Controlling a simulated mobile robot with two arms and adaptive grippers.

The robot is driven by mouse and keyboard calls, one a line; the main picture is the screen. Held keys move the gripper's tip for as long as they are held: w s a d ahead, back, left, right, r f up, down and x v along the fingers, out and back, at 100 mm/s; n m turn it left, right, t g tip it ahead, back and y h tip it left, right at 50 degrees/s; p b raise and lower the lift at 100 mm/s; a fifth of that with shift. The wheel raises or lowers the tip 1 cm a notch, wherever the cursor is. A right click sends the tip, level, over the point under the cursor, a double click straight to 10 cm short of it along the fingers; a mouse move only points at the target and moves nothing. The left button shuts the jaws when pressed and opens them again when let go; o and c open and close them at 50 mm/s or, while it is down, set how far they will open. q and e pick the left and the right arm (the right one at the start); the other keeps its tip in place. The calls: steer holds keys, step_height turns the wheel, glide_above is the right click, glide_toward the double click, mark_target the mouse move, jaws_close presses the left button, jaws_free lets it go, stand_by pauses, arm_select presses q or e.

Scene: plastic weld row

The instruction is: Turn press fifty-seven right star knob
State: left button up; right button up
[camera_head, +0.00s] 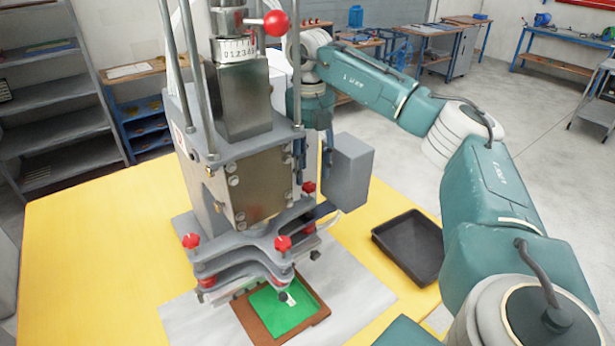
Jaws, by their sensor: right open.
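The press (262,180) stands on the yellow table with a numbered dial at its top. Its lower plates carry several red star knobs: one at the front left (190,241), one at the front right (283,243) and one farther back on the right (308,187). I cannot tell which press number this is. My right arm reaches over from the right, and my right gripper (313,172) points down beside the press's right side, open, above the back right knob. It looks apart from that knob, though the press partly hides the fingers. My left gripper is not in view.
A red ball handle (276,23) sticks out near the press top. A grey box (350,171) juts from its right side. A brown-framed green plate (272,333) lies below the plates. A black tray (378,238) lies to the right. The yellow table (80,250) is clear at left.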

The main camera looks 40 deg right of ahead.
mark_target(309, 185)
step_height(309, 185, down, 4)
steer(key=shift+r+p, duration=0.25)
steer(key=shift+p, duration=0.1)
steer(key=shift+f, duration=0.35)
steer(key=c, duration=1.1)
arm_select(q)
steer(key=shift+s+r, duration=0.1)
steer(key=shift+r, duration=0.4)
